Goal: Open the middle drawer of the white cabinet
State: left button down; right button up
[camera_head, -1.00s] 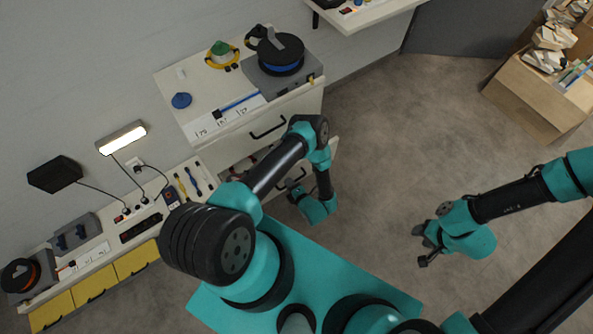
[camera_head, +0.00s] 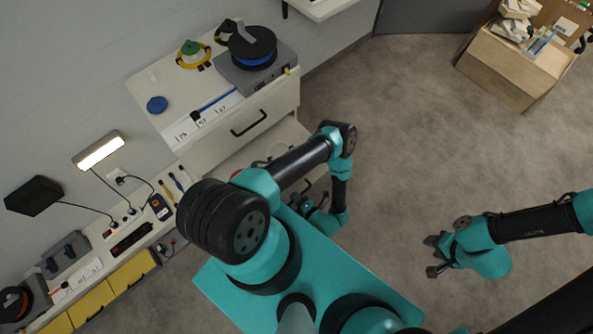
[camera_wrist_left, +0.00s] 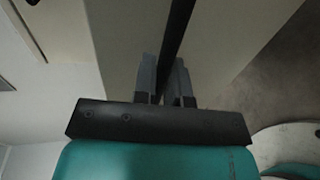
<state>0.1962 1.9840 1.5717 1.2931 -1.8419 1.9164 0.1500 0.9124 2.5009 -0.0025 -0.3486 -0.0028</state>
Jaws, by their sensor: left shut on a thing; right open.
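The white cabinet (camera_head: 205,150) stands at the upper middle of the head view. Its top drawer is shut, with a black handle (camera_head: 248,123). Below it the middle drawer (camera_head: 291,133) is pulled out, and something red and white shows inside; my left arm covers much of it. My left gripper (camera_head: 312,208) is at the drawer's front side, partly hidden by my arm. In the left wrist view its fingers (camera_wrist_left: 163,78) are shut on a black handle bar (camera_wrist_left: 178,30) in front of a pale panel. My right gripper (camera_head: 433,257) is open and empty over bare floor, away from the cabinet.
A cable reel (camera_head: 252,47) and a blue disc (camera_head: 157,104) are on the cabinet top. A low bench with yellow drawers (camera_head: 92,303) and a lamp (camera_head: 99,150) are at the left. The floor between is clear.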

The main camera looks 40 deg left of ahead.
pick_arm(q)
jog(key=c, duration=1.2)
grip_release()
jog(key=shift+d, duration=0.1)
jog(key=v, duration=1.7)
jog(key=shift+w, duration=0.2)
